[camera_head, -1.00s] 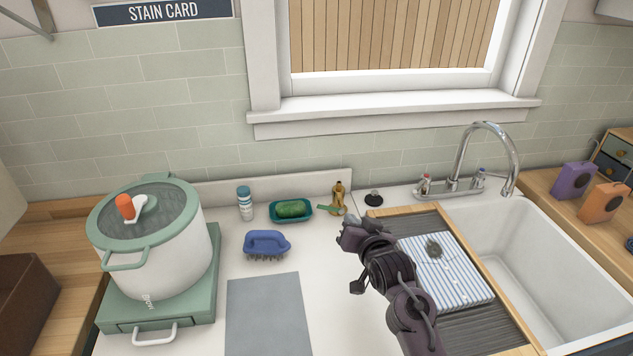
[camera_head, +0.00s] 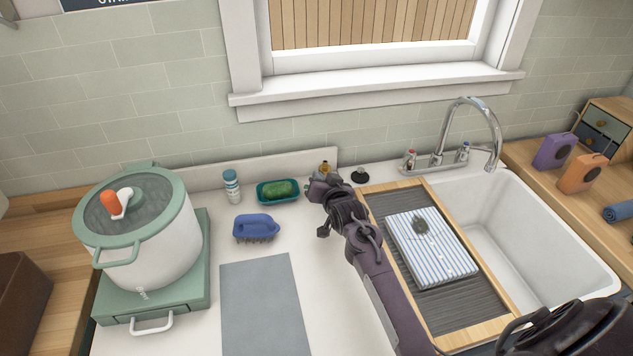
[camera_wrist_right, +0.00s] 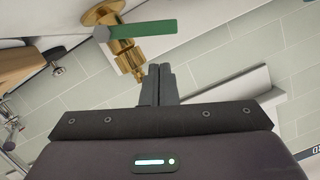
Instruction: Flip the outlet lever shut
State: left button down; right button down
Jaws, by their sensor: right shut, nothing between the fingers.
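The outlet is a small brass tap (camera_head: 323,168) at the back of the white counter, mostly hidden behind my right gripper in the head view. In the right wrist view the brass tap (camera_wrist_right: 124,50) shows large at the top, with its green lever (camera_wrist_right: 150,34) sticking out sideways from the body. My right gripper (camera_head: 316,190) is shut and empty. Its fingertips (camera_wrist_right: 160,70) are close to the tap's brass end and the lever, with a small gap in the picture; I cannot tell whether they touch.
A teal dish with a green sponge (camera_head: 278,189) and a white-and-teal bottle (camera_head: 232,187) stand left of the gripper. A blue brush (camera_head: 256,228) is nearer. A black stopper (camera_head: 360,176) is to the right. A striped folded cloth (camera_head: 430,250) lies by the sink (camera_head: 530,230).

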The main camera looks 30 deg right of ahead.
jog(key=shift+a+f, duration=0.25)
jog(key=shift+f, duration=0.3)
jog(key=shift+a+f, duration=0.2)
jog(key=shift+f, duration=0.3)
